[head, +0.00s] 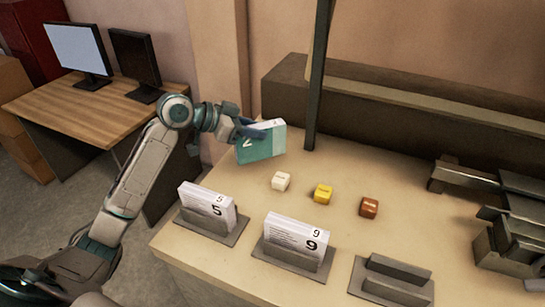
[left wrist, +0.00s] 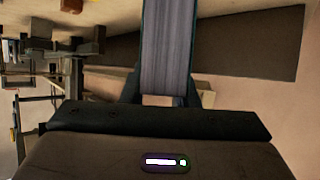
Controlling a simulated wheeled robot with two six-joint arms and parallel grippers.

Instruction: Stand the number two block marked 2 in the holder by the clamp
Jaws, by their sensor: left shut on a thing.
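My left gripper (head: 250,129) is shut on the number two block (head: 264,146), a teal and white block with a white 2, and holds it up over the far left of the table. In the left wrist view the block (left wrist: 167,45) shows as a grey striped slab between the fingers (left wrist: 168,98). An empty grey holder (head: 397,270) stands at the table's front right. It is the holder nearest the grey metal clamp (head: 510,235) at the right edge. My right gripper is not in view.
Two other holders carry white blocks marked 5 (head: 208,204) and 9 (head: 295,237). White (head: 281,181), yellow (head: 323,193) and brown (head: 368,207) cubes stand mid-table. A dark post (head: 318,80) rises just right of the held block. Open table lies between cubes and clamp.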

